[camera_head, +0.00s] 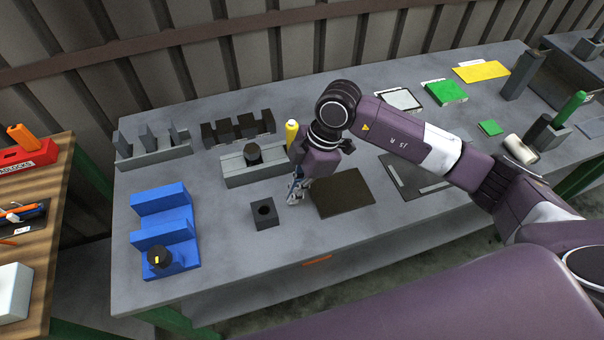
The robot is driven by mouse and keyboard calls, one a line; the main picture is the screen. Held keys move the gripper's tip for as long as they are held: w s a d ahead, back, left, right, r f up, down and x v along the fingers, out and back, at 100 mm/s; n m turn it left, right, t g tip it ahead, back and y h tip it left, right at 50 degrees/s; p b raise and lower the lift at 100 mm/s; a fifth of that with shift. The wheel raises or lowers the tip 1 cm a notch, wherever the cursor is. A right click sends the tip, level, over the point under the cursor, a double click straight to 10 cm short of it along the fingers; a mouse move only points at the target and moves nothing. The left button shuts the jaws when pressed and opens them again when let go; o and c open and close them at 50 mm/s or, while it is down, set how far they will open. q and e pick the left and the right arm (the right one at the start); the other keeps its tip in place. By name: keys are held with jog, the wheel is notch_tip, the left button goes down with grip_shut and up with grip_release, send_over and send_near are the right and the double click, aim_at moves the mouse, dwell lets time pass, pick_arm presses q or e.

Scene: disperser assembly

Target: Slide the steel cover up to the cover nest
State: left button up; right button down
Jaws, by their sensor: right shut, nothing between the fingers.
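My right gripper (293,198) points down close to the tabletop and is shut and empty. It is beside the left edge of a flat dark square plate (346,194), which may be the steel cover; I cannot tell surely. Whether gripper and plate touch is unclear. Right of the plate lies a grey panel with light strips (396,178), possibly the cover nest; my right arm hides part of it. My left gripper is not in view.
A dark block with a hole (264,221) stands left of the gripper. Behind are a grey fixture with a black knob (253,153) and a yellow cylinder (291,131). A blue stepped fixture (162,215) stands at the left. The table's front strip (300,242) is clear.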

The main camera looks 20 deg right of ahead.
aim_at(335, 188)
jog(key=shift+d+f+p, duration=0.15)
jog(key=shift+d+p, duration=0.25)
jog(key=shift+d, duration=0.6)
jog(key=shift+d+f+p, duration=0.15)
jog(key=shift+d+p, duration=0.2)
jog(key=shift+d, duration=0.6)
jog(key=shift+a, duration=0.1)
jog(key=d, duration=0.7)
jog(key=shift+w+d, duration=0.15)
jog(key=shift+d, duration=0.15)
jog(key=shift+a, duration=0.1)
